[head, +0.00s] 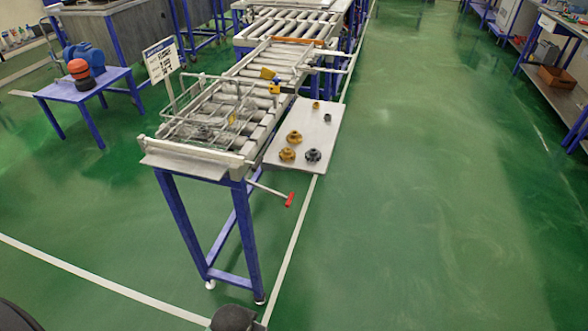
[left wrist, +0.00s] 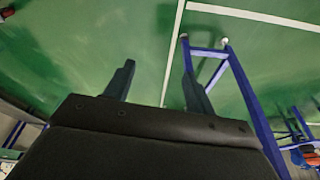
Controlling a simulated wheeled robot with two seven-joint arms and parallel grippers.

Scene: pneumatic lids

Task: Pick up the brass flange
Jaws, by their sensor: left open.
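Two brass flanges lie on the pale side shelf (head: 272,150) of the roller conveyor in the head view. One brass flange (head: 287,154) is near the shelf's front edge, and another brass flange (head: 294,137) lies just behind it. A dark flange (head: 313,155) sits to their right. My left gripper (left wrist: 158,68) shows in the left wrist view with its two dark fingers apart and nothing between them. It is over green floor beside blue stand legs, and no flange shows in that view. My right gripper is not in view.
A small brass part (head: 316,105) and a small dark part (head: 328,117) lie farther back on the shelf. A wire basket (head: 205,122) stands on the rollers. A red-tipped handle (head: 290,199) sticks out below the shelf. The green floor (head: 430,200) to the right is clear.

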